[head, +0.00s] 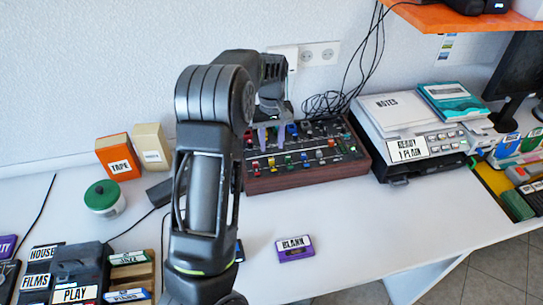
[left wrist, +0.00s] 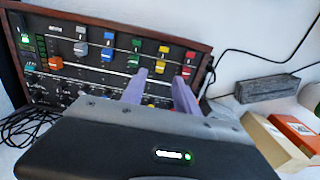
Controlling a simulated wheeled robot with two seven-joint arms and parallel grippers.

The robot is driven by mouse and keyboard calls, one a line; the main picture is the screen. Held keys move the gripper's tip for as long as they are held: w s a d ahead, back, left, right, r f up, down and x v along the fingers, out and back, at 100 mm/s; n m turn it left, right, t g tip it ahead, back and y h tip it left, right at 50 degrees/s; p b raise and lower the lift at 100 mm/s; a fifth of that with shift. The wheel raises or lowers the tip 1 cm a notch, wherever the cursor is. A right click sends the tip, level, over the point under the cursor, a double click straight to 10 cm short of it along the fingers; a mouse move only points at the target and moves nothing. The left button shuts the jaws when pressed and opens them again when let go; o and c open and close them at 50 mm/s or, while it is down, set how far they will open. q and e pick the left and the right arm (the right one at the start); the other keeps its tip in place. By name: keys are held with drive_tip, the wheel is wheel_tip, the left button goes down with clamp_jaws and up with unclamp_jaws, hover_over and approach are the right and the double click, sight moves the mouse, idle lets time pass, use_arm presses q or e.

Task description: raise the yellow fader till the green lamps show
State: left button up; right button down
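The mixer panel (head: 310,180) has a wooden rim and stands against the wall; it also fills the upper part of the left wrist view (left wrist: 125,20). The yellow fader cap (left wrist: 159,70) shows between the fingertips of my left gripper (left wrist: 161,75), with a yellow square (left wrist: 163,49) beyond it. Green and red caps stand on either side. My left gripper (head: 273,130) is open, its purple fingers pointing down over the panel's left part. I cannot tell whether they touch the cap. A small lamp column (left wrist: 41,47) looks dark, with a green square beside it. My right gripper is in neither view.
A cassette marked BLANK (head: 295,248) lies on the white table (head: 370,225). Right of the mixer stands a grey machine (head: 405,125); orange (head: 119,157) and cream boxes and a green-lidded tin (head: 103,200) are at left. Cables run behind the mixer.

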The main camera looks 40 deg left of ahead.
sight(272, 160)
use_arm(q)
wheel_tip(272, 160, down, 7)
drive_tip(key=shift+r+p, duration=0.2)
drive_tip(key=shift+p, duration=0.25)
clamp_jaws()
idle(1.2)
